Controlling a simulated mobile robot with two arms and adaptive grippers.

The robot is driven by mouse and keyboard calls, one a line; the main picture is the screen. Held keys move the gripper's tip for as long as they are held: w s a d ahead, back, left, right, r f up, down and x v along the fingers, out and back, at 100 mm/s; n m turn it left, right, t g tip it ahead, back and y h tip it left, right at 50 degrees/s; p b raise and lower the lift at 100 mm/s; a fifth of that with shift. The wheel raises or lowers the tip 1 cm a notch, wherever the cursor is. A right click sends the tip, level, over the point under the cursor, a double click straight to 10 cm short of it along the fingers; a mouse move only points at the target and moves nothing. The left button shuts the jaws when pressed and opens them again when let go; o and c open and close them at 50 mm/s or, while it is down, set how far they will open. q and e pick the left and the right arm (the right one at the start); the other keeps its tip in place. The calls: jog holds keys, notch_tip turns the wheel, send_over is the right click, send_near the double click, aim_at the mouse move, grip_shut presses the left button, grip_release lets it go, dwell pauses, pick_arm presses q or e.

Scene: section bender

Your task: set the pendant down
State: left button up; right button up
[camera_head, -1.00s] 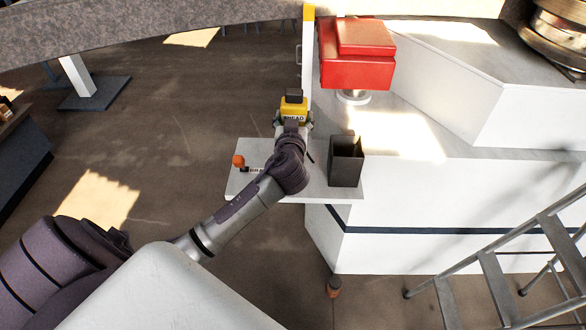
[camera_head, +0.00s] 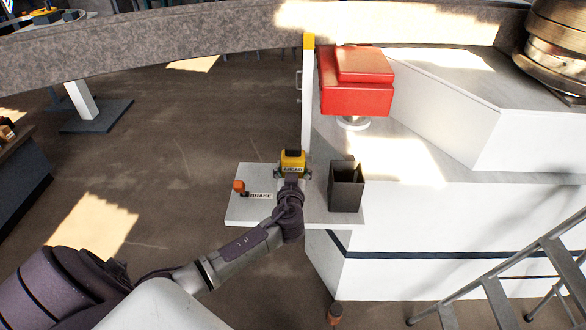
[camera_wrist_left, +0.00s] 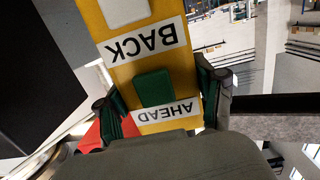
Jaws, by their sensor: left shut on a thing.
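The pendant (camera_head: 292,157) is a yellow box with an AHEAD label, held over the back edge of a pale shelf (camera_head: 310,212). My left gripper (camera_head: 292,173) is shut on it, a finger on each side. I cannot tell whether the pendant touches the shelf. In the left wrist view, the pendant (camera_wrist_left: 122,78) shows BACK and AHEAD labels and a green button, between the green pads of my left gripper (camera_wrist_left: 160,100). My right gripper is not in view.
An open dark box (camera_head: 346,190) stands on the shelf just right of the pendant. An orange-knobbed lever (camera_head: 239,187) with a BRAKE label is to the left. Metal steps (camera_head: 510,290) stand at lower right.

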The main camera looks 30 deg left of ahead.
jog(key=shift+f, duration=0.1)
pick_arm(q)
jog(key=shift+f+b, duration=0.1)
jog(key=shift+b, duration=0.2)
jog(key=o, duration=1.5)
jog(key=shift+o, duration=0.2)
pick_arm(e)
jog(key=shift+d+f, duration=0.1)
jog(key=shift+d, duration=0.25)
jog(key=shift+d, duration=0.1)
